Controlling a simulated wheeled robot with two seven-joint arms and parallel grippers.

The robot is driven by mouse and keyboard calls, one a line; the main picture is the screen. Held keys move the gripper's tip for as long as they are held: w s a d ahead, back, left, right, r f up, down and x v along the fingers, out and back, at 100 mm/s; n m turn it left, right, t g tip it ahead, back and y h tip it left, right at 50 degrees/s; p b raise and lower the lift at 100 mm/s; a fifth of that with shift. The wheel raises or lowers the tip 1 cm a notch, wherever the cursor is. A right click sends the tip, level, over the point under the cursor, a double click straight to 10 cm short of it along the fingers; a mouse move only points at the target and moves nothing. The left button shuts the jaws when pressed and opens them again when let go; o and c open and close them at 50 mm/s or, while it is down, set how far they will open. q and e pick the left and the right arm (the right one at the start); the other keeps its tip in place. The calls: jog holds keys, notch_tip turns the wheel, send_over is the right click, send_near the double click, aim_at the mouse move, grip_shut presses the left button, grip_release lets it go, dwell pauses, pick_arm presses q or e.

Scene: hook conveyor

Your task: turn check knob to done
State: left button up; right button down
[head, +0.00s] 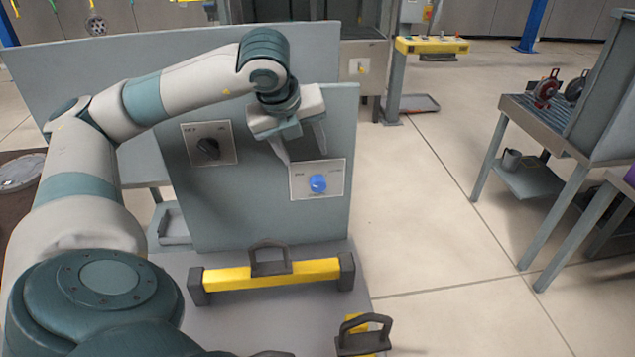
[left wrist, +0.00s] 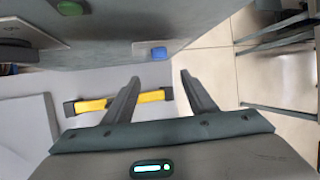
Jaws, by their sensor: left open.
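A blue knob (head: 318,183) sits on a white label plate (head: 336,168) on the upright grey panel (head: 262,215); the plate's lettering is too small to read. In the left wrist view the open fingers (left wrist: 159,79) are apart from the blue knob (left wrist: 158,53), which shows beyond the tips. My right gripper is not in view.
A yellow bar (head: 310,270) with dark ends and a handle lies on the grey surface below the panel. A dark handle on a yellow piece (head: 363,337) is nearer me. A metal table (head: 565,125) stands at right. The floor between is clear.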

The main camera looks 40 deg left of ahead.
aim_at(318, 186)
pick_arm(q)
jog(key=p+x, duration=0.4)
jog(key=x, duration=1)
jog(key=shift+a+f+p, duration=0.1)
jog(key=shift+f+p, duration=0.2)
jog(key=shift+p, duration=0.05)
jog(key=shift+w+a+f, duration=0.1)
jog(key=shift+w+f, duration=0.2)
jog(key=shift+f, duration=0.35)
jog(key=c, duration=1.1)
